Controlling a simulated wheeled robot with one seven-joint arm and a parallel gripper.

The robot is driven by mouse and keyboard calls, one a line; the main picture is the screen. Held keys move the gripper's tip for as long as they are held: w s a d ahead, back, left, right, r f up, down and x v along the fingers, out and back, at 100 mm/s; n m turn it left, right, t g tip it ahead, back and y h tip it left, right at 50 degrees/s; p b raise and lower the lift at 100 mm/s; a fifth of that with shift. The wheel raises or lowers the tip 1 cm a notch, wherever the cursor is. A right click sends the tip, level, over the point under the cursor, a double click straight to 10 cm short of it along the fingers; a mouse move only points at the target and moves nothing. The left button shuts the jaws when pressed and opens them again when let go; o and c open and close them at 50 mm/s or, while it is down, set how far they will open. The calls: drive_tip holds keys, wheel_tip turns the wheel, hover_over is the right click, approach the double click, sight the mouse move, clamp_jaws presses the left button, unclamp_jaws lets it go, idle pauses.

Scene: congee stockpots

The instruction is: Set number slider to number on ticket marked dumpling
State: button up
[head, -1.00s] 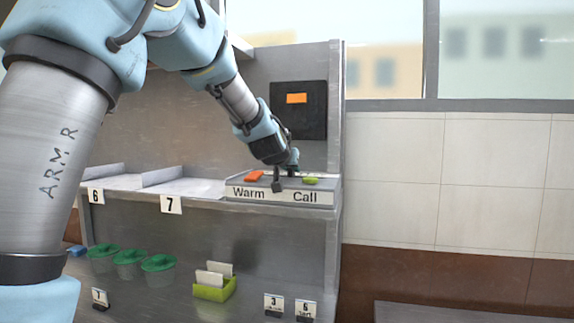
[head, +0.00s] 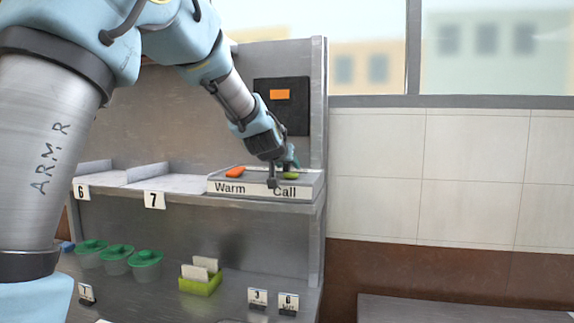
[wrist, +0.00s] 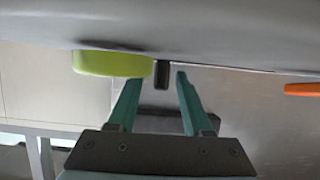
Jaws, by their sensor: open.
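My gripper (head: 285,165) is low over the right part of the Warm/Call box (head: 225,188), close to its green button (head: 291,175). In the wrist view my open gripper (wrist: 159,78) has its two teal fingers apart, with a small dark block between the tips. I cannot tell what that block is. The green button (wrist: 112,64) is just left of the fingers there, and the orange button (wrist: 303,89) is at the right edge. Pale tickets (head: 204,264) stand in a lime holder (head: 200,285); no writing on them is legible. I cannot make out a number slider.
Three green-lidded cups (head: 117,260) stand on the lower counter. Small number cards (head: 288,304) stand right of the ticket holder. Shelf bays carry tags 6 (head: 81,191) and 7 (head: 154,200). A dark panel (head: 285,115) with an orange label is on the back wall.

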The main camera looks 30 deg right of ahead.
drive_tip(key=shift+s+a, duration=0.1)
drive_tip(key=v, duration=0.9)
drive_tip(key=shift+s+r, duration=0.15)
drive_tip(key=shift+r, duration=0.1)
drive_tip(key=shift+s+a+r, duration=0.1)
drive_tip(key=shift+s+a, duration=0.3)
drive_tip(key=shift+a, duration=0.1)
